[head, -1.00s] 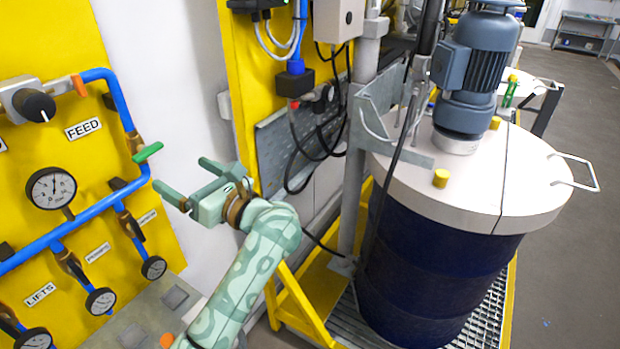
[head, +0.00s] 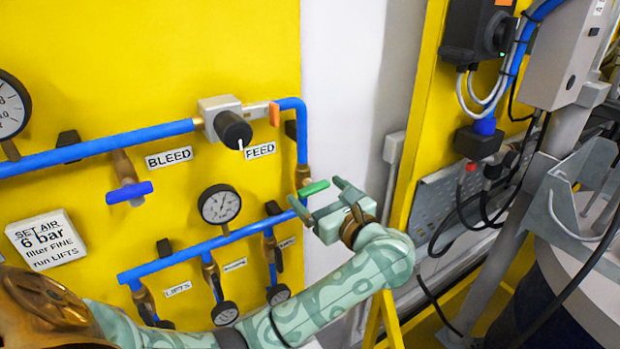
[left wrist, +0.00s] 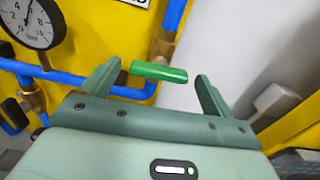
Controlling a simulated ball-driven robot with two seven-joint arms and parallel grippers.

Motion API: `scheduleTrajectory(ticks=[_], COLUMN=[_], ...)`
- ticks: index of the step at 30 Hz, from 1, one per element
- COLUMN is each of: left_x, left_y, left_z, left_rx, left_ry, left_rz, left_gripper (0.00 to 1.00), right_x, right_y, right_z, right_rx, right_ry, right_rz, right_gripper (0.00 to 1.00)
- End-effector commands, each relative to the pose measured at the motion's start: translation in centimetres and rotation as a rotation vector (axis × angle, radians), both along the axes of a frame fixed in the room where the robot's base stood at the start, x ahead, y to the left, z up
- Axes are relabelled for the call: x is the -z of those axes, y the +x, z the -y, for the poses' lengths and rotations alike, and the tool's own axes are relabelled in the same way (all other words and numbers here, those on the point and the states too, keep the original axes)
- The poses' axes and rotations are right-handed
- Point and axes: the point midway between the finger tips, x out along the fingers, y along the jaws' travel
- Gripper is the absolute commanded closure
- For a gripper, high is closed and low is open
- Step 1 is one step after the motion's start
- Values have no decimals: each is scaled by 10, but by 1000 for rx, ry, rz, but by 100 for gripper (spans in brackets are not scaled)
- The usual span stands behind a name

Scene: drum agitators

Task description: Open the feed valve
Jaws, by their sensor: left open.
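The feed valve's green handle (head: 313,189) sticks out from a brass body on the vertical blue pipe, below the FEED label (head: 260,150). The handle lies roughly crosswise to that pipe. My left gripper (head: 317,193) is open and close in front of it. In the left wrist view the green handle (left wrist: 158,71) lies lengthwise across the gap between the fingertips (left wrist: 158,74). A space shows between the handle and each finger, and nothing is gripped. My right gripper is not seen.
A blue-handled valve (head: 130,193) by the BLEED label is to the left. A black regulator knob (head: 234,130) is above and a pressure gauge (head: 219,204) left of the green handle. Blue pipes run close to the gripper. A grey post and drum stand at right.

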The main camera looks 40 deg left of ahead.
Motion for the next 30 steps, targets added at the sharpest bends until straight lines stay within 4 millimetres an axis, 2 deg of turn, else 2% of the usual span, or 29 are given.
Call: scheduleTrajectory(ticks=[11, 16, 23, 30], left_x=[1, 0, 1, 6], left_y=[0, 0, 0, 0], left_z=[-2, -2, -2, -2], left_rx=[1, 1, 0, 0], left_ry=[0, 0, -3, -32], left_rz=[0, 0, 6, 78], left_gripper=[13, 57, 57, 57], right_x=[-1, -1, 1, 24], right_y=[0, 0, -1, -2], right_z=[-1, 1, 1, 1], right_rx=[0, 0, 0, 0], right_ry=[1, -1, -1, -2], right_rz=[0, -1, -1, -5], right_gripper=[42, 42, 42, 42])
